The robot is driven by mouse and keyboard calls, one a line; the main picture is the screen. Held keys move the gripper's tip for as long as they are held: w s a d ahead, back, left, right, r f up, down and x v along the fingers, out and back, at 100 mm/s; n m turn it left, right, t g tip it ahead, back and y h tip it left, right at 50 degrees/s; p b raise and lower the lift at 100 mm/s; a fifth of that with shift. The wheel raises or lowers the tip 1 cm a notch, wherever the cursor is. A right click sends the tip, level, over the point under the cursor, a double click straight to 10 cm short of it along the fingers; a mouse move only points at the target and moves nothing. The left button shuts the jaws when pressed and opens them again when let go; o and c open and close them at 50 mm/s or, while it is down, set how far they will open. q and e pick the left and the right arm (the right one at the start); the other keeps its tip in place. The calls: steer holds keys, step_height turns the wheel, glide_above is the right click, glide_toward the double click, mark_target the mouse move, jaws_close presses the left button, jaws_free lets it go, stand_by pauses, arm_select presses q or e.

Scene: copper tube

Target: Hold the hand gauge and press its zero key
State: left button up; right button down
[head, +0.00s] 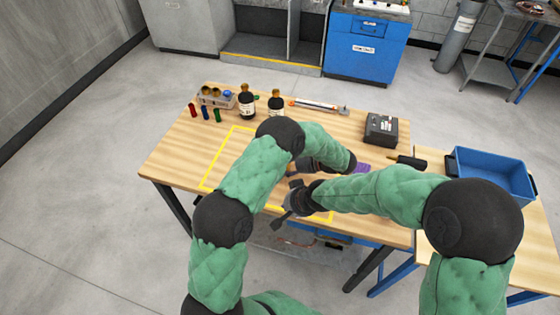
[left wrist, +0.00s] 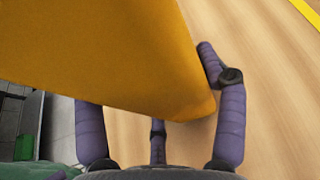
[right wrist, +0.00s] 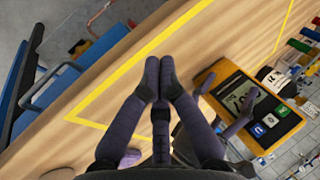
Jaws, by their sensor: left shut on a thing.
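The hand gauge is yellow-orange with a dark face, seen best in the right wrist view (right wrist: 291,122). My left gripper (right wrist: 222,108) is shut on the gauge's body. In the left wrist view the gauge (left wrist: 120,50) fills the upper left, between the purple fingers. In the head view only a small orange part of the gauge (head: 291,170) shows between my arms. My right gripper (right wrist: 161,72) has its fingertips together, empty, apart from the gauge and its keys. Which key is zero is too small to read.
The wooden table bears a yellow outlined area (head: 215,160). At its back stand bottles (head: 246,103), coloured vials (head: 205,112) and a dark boxy device (head: 381,129). A purple item (head: 362,168) lies beside my wrists. A blue bin (head: 490,175) stands at the right.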

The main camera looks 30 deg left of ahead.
arm_select(q)
steer(key=shift+s+f, duration=0.1)
steer(key=shift+f, duration=0.1)
arm_select(e)
steer(key=a+r+n+t+y, duration=0.4)
steer(key=a+r+t, duration=0.25)
steer(key=a, duration=0.25)
steer(key=w+a, duration=0.1)
steer(key=w, duration=0.7)
steer(key=shift+w+a+r, duration=0.2)
steer(key=shift+a+r, duration=0.05)
steer(key=shift+r, duration=0.15)
stand_by(0.9)
steer(key=shift+w+a, duration=0.1)
steer(key=shift+w, duration=0.4)
stand_by(0.3)
steer(key=shift+s, duration=0.5)
